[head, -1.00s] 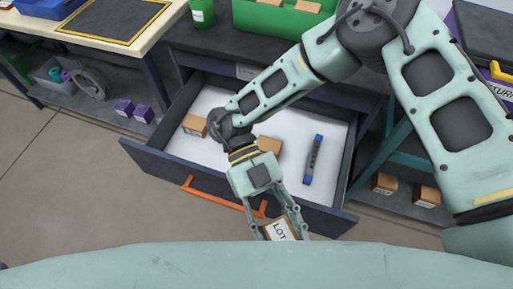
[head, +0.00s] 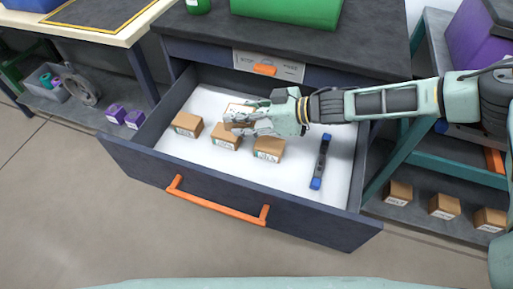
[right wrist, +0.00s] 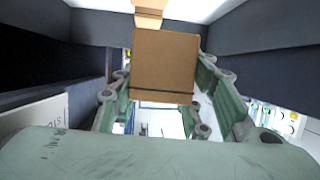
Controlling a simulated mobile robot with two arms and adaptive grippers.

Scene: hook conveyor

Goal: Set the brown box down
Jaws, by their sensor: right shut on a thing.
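My right gripper (head: 247,120) reaches in from the right over the open drawer (head: 290,225). It is shut on a brown box (head: 237,108), which is partly hidden by the fingers in the head view. In the right wrist view the brown box (right wrist: 165,62) sits between the two fingers, and another box (right wrist: 150,12) shows just beyond it. I cannot tell whether the held box touches the drawer floor. My left gripper is not in view.
Three other brown boxes, left (head: 187,124), middle (head: 226,135) and right (head: 268,149), stand in the drawer near the held one. A blue and black tool (head: 321,162) lies to their right. The drawer's white floor is bare around the tool.

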